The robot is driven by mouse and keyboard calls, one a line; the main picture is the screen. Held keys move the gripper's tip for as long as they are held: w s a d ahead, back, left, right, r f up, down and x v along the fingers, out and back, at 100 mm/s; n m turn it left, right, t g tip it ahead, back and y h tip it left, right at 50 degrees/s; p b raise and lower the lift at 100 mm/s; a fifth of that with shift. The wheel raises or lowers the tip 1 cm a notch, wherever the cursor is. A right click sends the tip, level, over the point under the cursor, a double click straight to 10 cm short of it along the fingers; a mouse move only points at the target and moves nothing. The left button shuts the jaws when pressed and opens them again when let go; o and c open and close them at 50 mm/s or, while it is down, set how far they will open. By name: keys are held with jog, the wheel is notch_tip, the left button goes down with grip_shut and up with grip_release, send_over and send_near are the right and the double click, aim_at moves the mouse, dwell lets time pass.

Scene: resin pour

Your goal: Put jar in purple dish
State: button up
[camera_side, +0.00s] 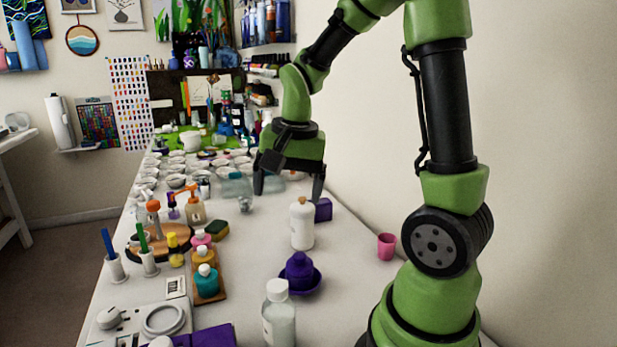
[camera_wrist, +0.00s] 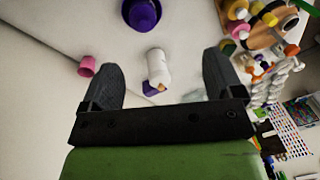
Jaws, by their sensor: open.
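The purple dish (camera_side: 314,287) lies on the white table in the front middle; it also shows at the top of the wrist view (camera_wrist: 128,15). A purple, rounded jar-like thing with a narrower top (camera_side: 299,268) stands upright in it. A small clear glass jar (camera_side: 246,204) stands further back on the table. I cannot tell which of these is the task's jar. My gripper (camera_side: 288,194) is open and empty, pointing down above the table behind the white bottle, apart from the dish. In the wrist view its fingers (camera_wrist: 161,62) are spread wide.
A white bottle (camera_side: 302,225) stands between my gripper and the dish, with a purple box (camera_side: 323,210) behind it. A pink cup (camera_side: 386,246) is at the right. A clear bottle (camera_side: 279,316) stands in front. Bottles and wooden trays crowd the left.

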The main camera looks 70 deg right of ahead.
jog(key=s+a+r+n+t+y, duration=0.2)
jog(key=s+a+r+n+t, duration=0.3)
jog(key=s+a+r+n, duration=0.3)
jog(key=s+a+n, duration=0.1)
jog(key=a, duration=0.3)
jog(key=shift+r+n, duration=0.25)
jog(key=shift+n, duration=0.05)
